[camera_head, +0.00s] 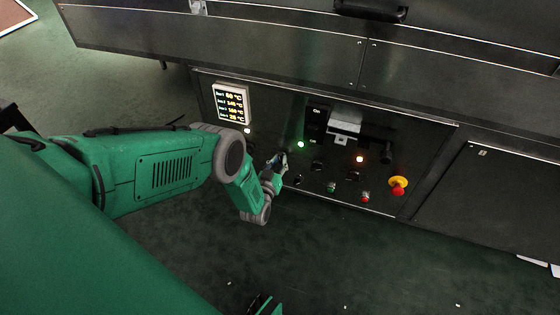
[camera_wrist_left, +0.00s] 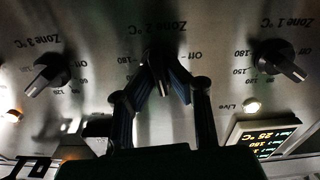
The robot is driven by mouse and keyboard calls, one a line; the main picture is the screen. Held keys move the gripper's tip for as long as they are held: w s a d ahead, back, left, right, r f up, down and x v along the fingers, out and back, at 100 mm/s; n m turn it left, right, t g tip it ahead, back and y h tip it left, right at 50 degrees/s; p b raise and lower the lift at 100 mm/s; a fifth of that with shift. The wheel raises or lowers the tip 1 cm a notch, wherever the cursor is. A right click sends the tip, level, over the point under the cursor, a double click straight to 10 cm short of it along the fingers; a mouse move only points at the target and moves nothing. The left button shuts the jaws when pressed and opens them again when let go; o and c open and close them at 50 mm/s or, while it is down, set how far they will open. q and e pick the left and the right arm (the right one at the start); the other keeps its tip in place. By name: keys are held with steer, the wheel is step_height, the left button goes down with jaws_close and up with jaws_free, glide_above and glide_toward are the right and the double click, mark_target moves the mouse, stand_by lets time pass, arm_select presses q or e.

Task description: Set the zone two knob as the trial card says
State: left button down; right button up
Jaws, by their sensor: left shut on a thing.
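The zone two knob (camera_wrist_left: 162,80) is black, under the "Zone 2 °C" lettering, which appears upside down in the left wrist view. My left gripper (camera_wrist_left: 160,68) is shut on it, one finger on each side. The knob's exact setting cannot be read. In the head view my left gripper (camera_head: 282,159) reaches the dark control panel (camera_head: 215,127), and it hides the knob. A green and black part at the bottom edge looks like my right gripper (camera_head: 264,304); its jaws cannot be made out. I cannot make out a trial card.
The zone one knob (camera_wrist_left: 278,62) and zone three knob (camera_wrist_left: 48,73) flank the held knob. A lit temperature display (camera_head: 231,103) is at the panel's upper left. Indicator lamps, small buttons and a red-and-yellow emergency stop (camera_head: 398,185) are to the right. The green floor before the panel is mostly clear.

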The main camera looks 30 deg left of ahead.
arm_select(q)
steer(key=n, duration=0.3)
steer(key=f+n, duration=0.1)
steer(key=n, duration=0.1)
steer(key=shift+s+n, duration=0.3)
steer(key=shift+s, duration=0.05)
steer(key=shift+d+n, duration=0.1)
steer(key=shift+n, duration=2.1)
steer(key=c, duration=1.6)
jaws_free()
steer(key=shift+w+r, duration=0.15)
steer(key=v, duration=1.2)
